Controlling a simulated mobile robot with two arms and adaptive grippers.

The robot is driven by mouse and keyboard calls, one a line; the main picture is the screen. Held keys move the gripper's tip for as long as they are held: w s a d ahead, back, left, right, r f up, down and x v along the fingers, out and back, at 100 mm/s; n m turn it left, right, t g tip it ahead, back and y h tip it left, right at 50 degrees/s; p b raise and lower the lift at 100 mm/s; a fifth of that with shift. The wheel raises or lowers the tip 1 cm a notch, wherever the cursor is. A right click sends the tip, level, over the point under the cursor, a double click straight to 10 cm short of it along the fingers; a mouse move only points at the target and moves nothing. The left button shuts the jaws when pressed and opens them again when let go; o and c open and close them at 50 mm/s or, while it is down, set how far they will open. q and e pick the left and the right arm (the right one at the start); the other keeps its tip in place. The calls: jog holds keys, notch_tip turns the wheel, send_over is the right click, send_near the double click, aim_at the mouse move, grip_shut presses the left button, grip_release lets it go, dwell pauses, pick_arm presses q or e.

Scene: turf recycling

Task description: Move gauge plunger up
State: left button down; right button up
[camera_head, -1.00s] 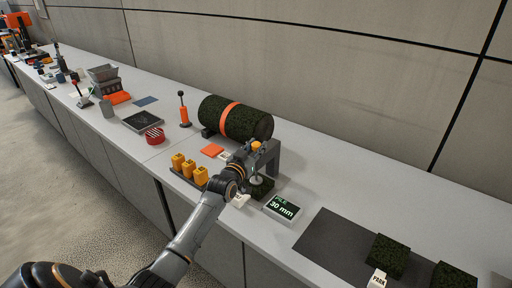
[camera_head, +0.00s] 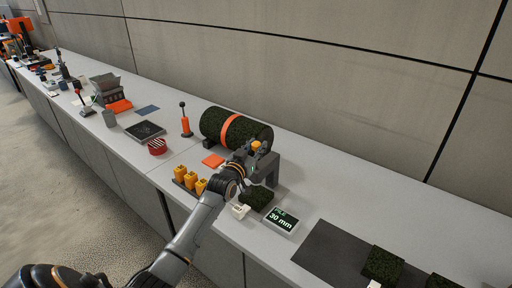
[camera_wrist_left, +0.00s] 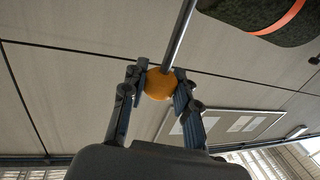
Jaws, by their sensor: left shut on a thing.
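The pile gauge (camera_head: 270,172) is a dark grey stand on the counter, over a green turf sample (camera_head: 257,199). Its plunger has an orange ball knob (camera_head: 256,145) at the top. My left gripper (camera_head: 253,149) is at the knob, with its arm in front of part of the gauge. In the left wrist view the fingers (camera_wrist_left: 159,85) are closed around the orange knob (camera_wrist_left: 159,84), and the plunger's metal rod (camera_wrist_left: 180,35) runs away from it. The plunger's foot is not clearly visible. The readout (camera_head: 281,220) shows "PILE 30 mm". My right gripper is not in view.
A turf roll with an orange band (camera_head: 235,129) lies behind the gauge. A small white tag (camera_head: 240,210) lies in front. A dark mat (camera_head: 335,258) with turf pieces is at right.

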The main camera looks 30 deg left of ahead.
pick_arm(q)
jog(key=shift+r, duration=0.35)
jog(key=c, duration=1)
grip_release()
jog(key=shift+f, duration=0.1)
jog(key=shift+s, duration=0.1)
jog(key=shift+s+f, duration=0.15)
jog(key=shift+s, duration=0.2)
jog(key=s, duration=0.3)
jog(key=s+d, duration=0.1)
jog(key=s, duration=0.7)
jog(key=shift+d, duration=0.35)
